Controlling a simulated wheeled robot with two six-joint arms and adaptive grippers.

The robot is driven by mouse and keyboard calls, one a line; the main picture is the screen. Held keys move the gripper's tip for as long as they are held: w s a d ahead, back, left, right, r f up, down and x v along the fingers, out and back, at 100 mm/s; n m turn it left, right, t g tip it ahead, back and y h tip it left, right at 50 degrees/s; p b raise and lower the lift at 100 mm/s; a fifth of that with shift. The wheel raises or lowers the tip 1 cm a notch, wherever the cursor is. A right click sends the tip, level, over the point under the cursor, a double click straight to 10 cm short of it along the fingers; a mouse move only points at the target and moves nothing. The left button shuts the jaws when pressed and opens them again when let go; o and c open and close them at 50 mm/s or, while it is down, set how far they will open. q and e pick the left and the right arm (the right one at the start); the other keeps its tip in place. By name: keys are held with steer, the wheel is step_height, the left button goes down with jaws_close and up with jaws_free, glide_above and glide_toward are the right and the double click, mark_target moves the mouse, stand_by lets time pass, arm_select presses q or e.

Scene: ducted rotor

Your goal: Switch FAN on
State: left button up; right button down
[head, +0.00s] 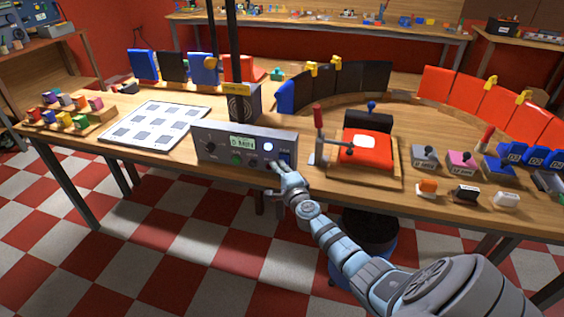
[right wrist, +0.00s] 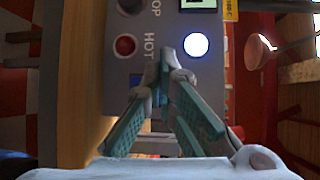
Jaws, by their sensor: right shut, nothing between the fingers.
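A grey control box (head: 222,144) stands at the front edge of the table. In the right wrist view my gripper (right wrist: 172,72) covers most of the blue switch; a blue corner (right wrist: 135,80) shows. Contact cannot be told. The lamp (right wrist: 196,45) and a red button (right wrist: 125,45) show clear. My left gripper is out of view.
A dark fan housing (head: 240,107) on a post stands behind the box. A white gridded sheet (head: 150,125) lies left. A red clamped piece (head: 366,148) on a wooden board is right, with small blocks and levers beyond. Open floor lies in front of the table.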

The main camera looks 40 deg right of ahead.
steer(key=shift+a, duration=0.1)
steer(key=shift+s+a+f, duration=0.35)
steer(key=shift+s+a, duration=0.15)
steer(key=shift+a, duration=0.05)
steer(key=s+a, duration=0.1)
steer(key=a+f, duration=0.1)
steer(key=s+a+f, duration=0.1)
steer(key=shift+s+a, duration=0.3)
steer(key=shift+a, duration=0.1)
stand_by(0.5)
